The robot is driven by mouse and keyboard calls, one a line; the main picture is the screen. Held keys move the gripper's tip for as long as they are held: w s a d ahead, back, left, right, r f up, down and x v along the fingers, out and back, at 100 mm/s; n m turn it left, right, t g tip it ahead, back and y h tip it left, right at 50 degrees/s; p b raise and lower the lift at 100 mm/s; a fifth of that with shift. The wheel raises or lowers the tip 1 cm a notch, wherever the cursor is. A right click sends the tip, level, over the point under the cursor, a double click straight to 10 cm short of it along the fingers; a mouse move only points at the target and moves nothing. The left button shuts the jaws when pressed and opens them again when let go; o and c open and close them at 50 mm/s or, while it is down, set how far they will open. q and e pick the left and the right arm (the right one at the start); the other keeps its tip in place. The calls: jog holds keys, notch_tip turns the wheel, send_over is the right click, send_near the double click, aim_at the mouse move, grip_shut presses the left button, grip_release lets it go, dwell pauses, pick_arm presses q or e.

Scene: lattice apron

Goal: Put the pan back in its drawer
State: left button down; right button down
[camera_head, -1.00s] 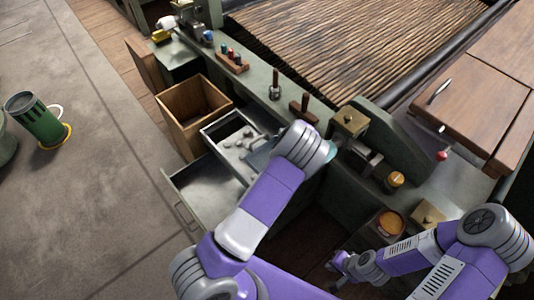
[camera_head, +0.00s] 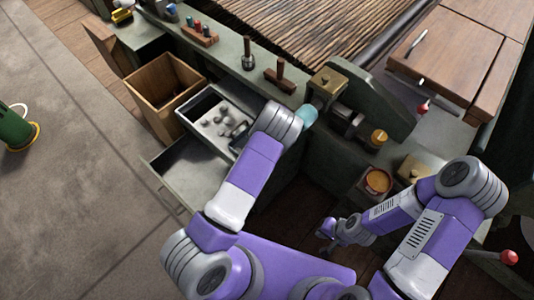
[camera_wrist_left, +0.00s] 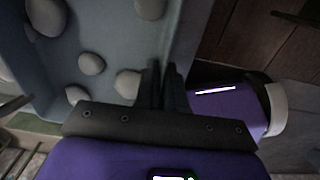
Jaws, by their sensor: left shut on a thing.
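The pan (camera_head: 214,116) is a shallow pale grey tray with several rounded stones in it. In the head view it is above the open lower drawer (camera_head: 197,172), which looks empty; I cannot tell whether it is supported there. In the left wrist view the pan (camera_wrist_left: 115,35) fills the upper left, blue-grey, with stones on its floor. My left gripper (camera_wrist_left: 164,82) is shut on the pan's edge there; in the head view my left wrist hides it. My right gripper (camera_head: 327,233) is open and empty, low over the floor, away from the pan.
A wooden bin (camera_head: 163,92) stands left of the pan. The green bench (camera_head: 232,65) behind carries a rack of coloured pegs (camera_head: 199,33) and wooden-handled tools (camera_head: 280,73). An orange-topped tin (camera_head: 376,182) is near my right arm. The floor at left is mostly clear.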

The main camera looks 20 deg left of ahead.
pick_arm(q)
jog(key=shift+f, duration=0.15)
jog(key=c, duration=1.6)
grip_release()
jog(key=shift+c, duration=0.2)
jog(key=o, duration=0.4)
